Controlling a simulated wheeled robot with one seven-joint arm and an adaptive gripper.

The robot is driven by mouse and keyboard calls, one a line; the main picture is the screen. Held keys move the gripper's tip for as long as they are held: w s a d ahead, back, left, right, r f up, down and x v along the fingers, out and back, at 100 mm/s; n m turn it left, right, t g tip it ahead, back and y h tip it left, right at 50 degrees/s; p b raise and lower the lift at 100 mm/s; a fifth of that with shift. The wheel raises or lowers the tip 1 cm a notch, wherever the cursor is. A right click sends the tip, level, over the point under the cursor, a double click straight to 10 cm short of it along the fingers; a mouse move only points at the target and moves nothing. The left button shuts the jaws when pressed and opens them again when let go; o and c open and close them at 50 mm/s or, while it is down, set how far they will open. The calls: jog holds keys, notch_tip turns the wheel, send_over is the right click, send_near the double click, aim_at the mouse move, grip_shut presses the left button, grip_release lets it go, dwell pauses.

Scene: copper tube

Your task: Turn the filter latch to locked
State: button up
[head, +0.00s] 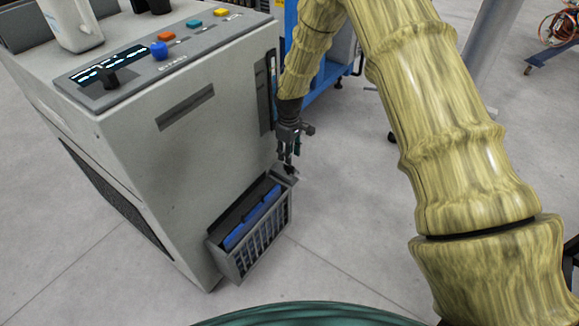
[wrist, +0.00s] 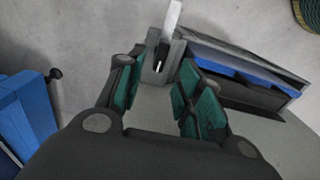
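The grey machine (head: 185,150) has a slatted holder (head: 262,240) with blue-edged contents low on its front. A small dark latch part (head: 290,169) shows at the holder's upper right corner, just below my gripper (head: 287,156). In the wrist view the latch has a pale lever (wrist: 173,20) and a black part (wrist: 161,52) on a grey mount (wrist: 176,56). My gripper (wrist: 160,88) is open, its green-padded fingers apart, with the latch ahead of the gap. I see no contact between the fingers and the latch. I cannot tell whether the latch is locked.
The machine's top panel carries a blue button (head: 159,50), an orange one and a yellow one. A blue cabinet or cart (head: 325,85) stands behind my arm; a blue frame (wrist: 25,115) shows left in the wrist view. The grey floor (head: 350,225) right of the holder is clear.

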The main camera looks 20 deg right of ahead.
aim_at(295, 172)
notch_tip(295, 172, down, 7)
jog(key=shift+b, duration=0.55)
grip_shut()
